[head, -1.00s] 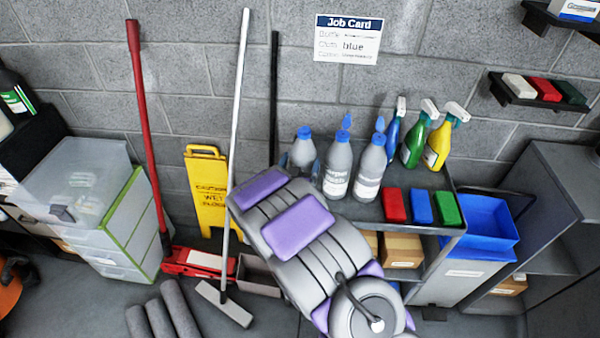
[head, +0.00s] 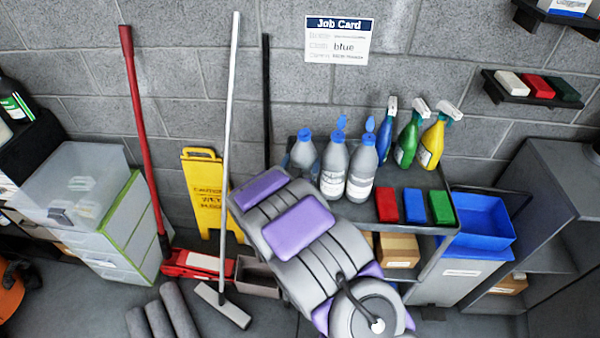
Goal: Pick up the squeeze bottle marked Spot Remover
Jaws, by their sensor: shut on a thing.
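Three grey squeeze bottles with blue caps stand close together at the left of the grey cart top. The left squeeze bottle (head: 305,153) is partly behind my purple and grey arm, and its label is hidden. My gripper (head: 304,170) is at this bottle, mostly covered by my own arm, and is shut on it. The middle squeeze bottle (head: 334,168) and the right squeeze bottle (head: 362,172) have pale labels too small to read, so I cannot tell which is Spot Remover. Whether the left bottle is clear of the cart is hidden.
Blue, green (head: 408,140) and yellow (head: 432,142) spray bottles stand right of the squeeze bottles. Red, blue and green blocks (head: 414,206) lie at the cart's front. A blue bin (head: 484,218) is at the right. Mop handles and a yellow sign (head: 203,190) stand left.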

